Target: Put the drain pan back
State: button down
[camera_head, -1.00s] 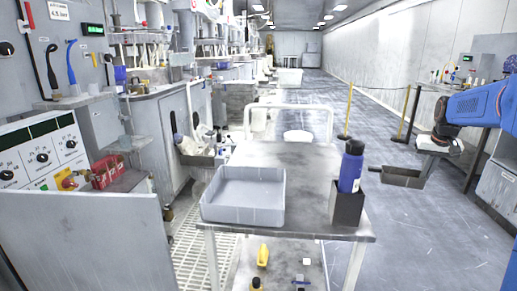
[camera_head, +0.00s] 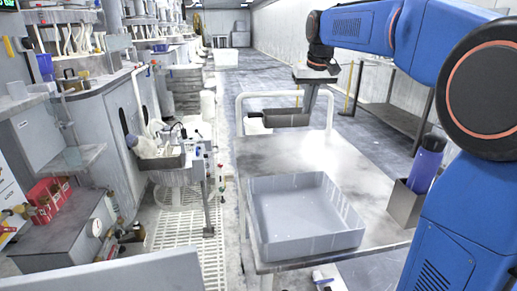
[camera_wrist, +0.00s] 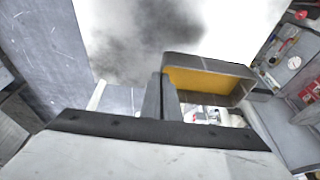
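A small dark grey pan (camera_head: 284,118), which I take to be the drain pan, hangs in the air over the far part of the cart. My gripper (camera_head: 307,104) points down at the pan's right end in the head view. In the wrist view, the pan (camera_wrist: 255,92) shows an orange-yellow inside and grey walls. There the fingers (camera_wrist: 161,98) look closed on its near end. The pan looks roughly level. The exact grip on the wall is partly hidden.
The cart (camera_head: 375,215) bears a big grey bin (camera_head: 310,240) and a dark holder (camera_head: 404,205) with a blue bottle (camera_head: 425,168). A small sink stand (camera_head: 190,172) with bottles is left of the cart. A grated floor strip (camera_head: 185,228) lies between cart and benches.

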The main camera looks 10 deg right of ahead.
aim_at(302, 120)
jog(key=f, duration=0.1)
jog(key=a+f, duration=0.1)
jog(key=f, duration=0.2)
jog(key=shift+w+a+f, duration=0.1)
jog(key=shift+a+f, duration=0.2)
jog(key=shift+d+f, duration=0.1)
jog(key=shift+f, duration=2.45)
jog(key=c, duration=2)
grip_release()
jog(key=shift+f, duration=0.15)
jog(key=v, duration=1.2)
